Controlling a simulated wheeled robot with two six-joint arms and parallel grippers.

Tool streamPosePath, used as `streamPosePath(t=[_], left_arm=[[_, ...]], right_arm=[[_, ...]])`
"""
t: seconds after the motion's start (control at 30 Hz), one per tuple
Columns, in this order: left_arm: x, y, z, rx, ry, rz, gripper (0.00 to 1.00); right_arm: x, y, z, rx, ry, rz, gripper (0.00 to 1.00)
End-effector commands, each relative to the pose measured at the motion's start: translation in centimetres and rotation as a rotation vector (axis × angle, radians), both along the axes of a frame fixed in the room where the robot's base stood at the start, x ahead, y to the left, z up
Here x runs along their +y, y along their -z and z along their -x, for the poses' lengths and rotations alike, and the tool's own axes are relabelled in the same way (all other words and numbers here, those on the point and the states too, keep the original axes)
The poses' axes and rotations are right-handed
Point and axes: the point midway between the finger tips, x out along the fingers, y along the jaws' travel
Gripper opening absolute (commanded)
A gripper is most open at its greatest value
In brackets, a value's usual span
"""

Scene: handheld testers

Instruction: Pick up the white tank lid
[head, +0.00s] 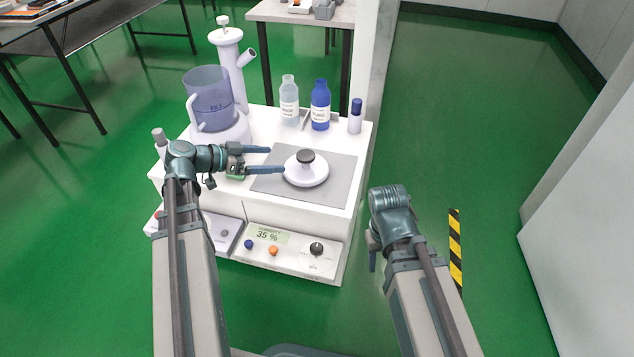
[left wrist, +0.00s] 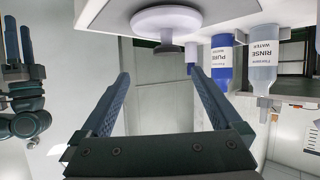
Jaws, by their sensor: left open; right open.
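The white tank lid (head: 306,173) is a round disc with a dark knob (head: 305,156) on top. It lies on a grey mat (head: 336,184) on the white bench unit. My left gripper (head: 277,160) reaches in from the left, open and empty, its fingertips close beside the lid. In the left wrist view, which looks upside down, the lid (left wrist: 170,17) and its knob (left wrist: 166,42) show beyond the open fingers (left wrist: 160,73). My right gripper (head: 372,258) points down at the right of the unit, mostly hidden by its wrist; its two fingers show apart in the left wrist view (left wrist: 18,40).
A blue bottle (head: 320,105), a clear bottle (head: 289,100) and a small blue-capped bottle (head: 355,116) stand behind the mat. A blue-tinted tank (head: 209,100) and white column (head: 230,62) stand at the back left. A control panel (head: 290,250) fronts the unit.

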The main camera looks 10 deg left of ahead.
Motion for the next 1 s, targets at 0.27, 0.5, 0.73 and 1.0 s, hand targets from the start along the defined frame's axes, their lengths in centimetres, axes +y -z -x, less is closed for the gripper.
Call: streamPosePath(t=[0.27, 0.5, 0.73, 1.0], left_arm=[[1.6, 0.4, -0.2, -0.063, -0.017, 0.003, 0.99], [-0.6, 2.0, -2.2, -0.060, -0.012, 0.002, 0.99], [-3.3, 3.5, -4.7, -0.059, -0.013, 0.002, 0.99], [-4.3, 3.8, -5.6, -0.058, -0.016, 0.003, 0.99]], right_arm=[[0.0, 1.3, 0.0, 0.000, -0.001, 0.000, 0.50], [0.0, 2.8, 0.0, 0.000, 0.001, 0.000, 0.50], [0.0, 4.3, 0.0, -0.001, 0.005, 0.000, 0.50], [0.0, 4.6, 0.0, -0.001, 0.007, 0.000, 0.50]])
